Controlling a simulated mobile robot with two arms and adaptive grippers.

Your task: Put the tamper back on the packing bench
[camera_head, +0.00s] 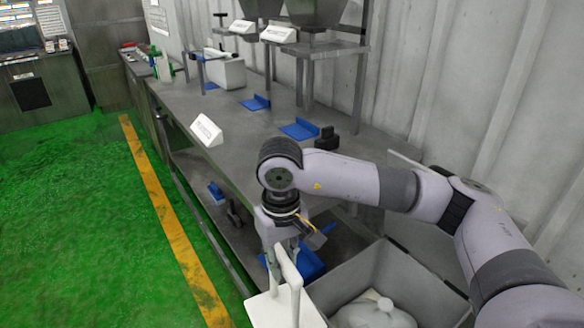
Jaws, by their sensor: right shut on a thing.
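My right gripper (284,260) points down at the bottom middle of the head view, in front of the bench's near end. It is shut on the tamper (268,312), a white piece with a flat plate below and an upright handle. The tamper's lower part is cut off by the picture edge. The packing bench (225,170) is a long grey metal table running away along the wall. My gripper and the tamper are at its near end, next to an open grey bin. My left gripper is not in view.
The open grey bin (340,282) holds a white bag-like thing (374,312). On the bench are blue trays (299,129), a white sign (206,130) and a small black object (327,138). A lower shelf holds blue items. Green floor (95,210) lies free at left.

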